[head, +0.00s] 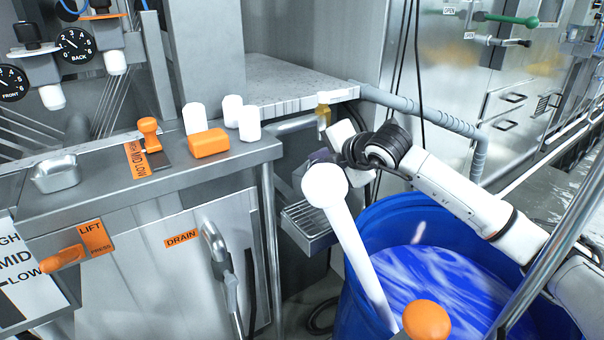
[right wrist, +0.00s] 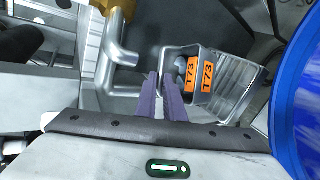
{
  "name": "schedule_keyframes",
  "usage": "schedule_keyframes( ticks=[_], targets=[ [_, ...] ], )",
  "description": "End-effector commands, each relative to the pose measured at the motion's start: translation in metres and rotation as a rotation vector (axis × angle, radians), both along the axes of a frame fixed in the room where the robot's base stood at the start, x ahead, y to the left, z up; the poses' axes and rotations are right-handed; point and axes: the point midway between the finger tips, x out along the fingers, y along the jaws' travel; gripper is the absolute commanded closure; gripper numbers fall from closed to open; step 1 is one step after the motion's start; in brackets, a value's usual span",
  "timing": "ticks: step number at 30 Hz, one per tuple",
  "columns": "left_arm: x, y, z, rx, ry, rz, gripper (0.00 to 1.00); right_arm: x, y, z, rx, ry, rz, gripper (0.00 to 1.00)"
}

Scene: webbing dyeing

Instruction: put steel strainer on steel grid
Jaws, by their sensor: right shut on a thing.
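My right gripper (head: 319,158) reaches in from the right above the steel grid (head: 306,226), its purple fingers partly hidden behind a white ball. In the right wrist view its fingers (right wrist: 162,80) are shut at the left wall of a small open steel container, which I take for the steel strainer (right wrist: 172,56). Orange T73 labels show inside its outline. The slatted steel grid (right wrist: 240,84) lies beside and below it there. I cannot tell whether the two touch. In the head view the strainer is hidden. My left gripper is not in view.
A blue barrel (head: 362,262) of blue liquid stands right of the grid. A white ball-ended rod (head: 350,240) crosses in front. The steel counter (head: 100,195) at left bears a small steel pan (head: 57,174), white cylinders and an orange block (head: 209,143). A brass tap (head: 323,113) is behind.

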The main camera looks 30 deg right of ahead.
Motion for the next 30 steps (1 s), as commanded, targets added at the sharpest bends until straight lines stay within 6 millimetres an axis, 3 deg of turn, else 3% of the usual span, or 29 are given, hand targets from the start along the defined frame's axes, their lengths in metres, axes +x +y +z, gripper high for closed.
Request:
schedule_keyframes(
  ticks=[1,5,13,17,28,29,30],
  targets=[
    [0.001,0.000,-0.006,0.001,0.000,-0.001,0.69,-0.002,-0.004,-0.014,-0.003,0.008,-0.005,1.00],
    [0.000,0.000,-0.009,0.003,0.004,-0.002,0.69,-0.003,-0.005,-0.021,-0.003,0.005,-0.006,1.00],
    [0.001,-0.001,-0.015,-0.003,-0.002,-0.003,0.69,-0.006,-0.011,-0.062,-0.005,0.008,-0.014,1.00],
    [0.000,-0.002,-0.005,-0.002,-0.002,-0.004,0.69,-0.008,-0.015,-0.066,-0.004,0.006,-0.024,1.00],
    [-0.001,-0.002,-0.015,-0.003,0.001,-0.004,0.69,-0.008,-0.014,-0.073,-0.002,0.005,-0.024,1.00],
    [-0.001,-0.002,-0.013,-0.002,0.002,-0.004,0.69,-0.008,-0.014,-0.072,-0.002,0.007,-0.024,0.86],
    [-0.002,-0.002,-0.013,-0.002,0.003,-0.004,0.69,-0.008,-0.014,-0.071,-0.002,0.007,-0.024,0.80]
  ],
)
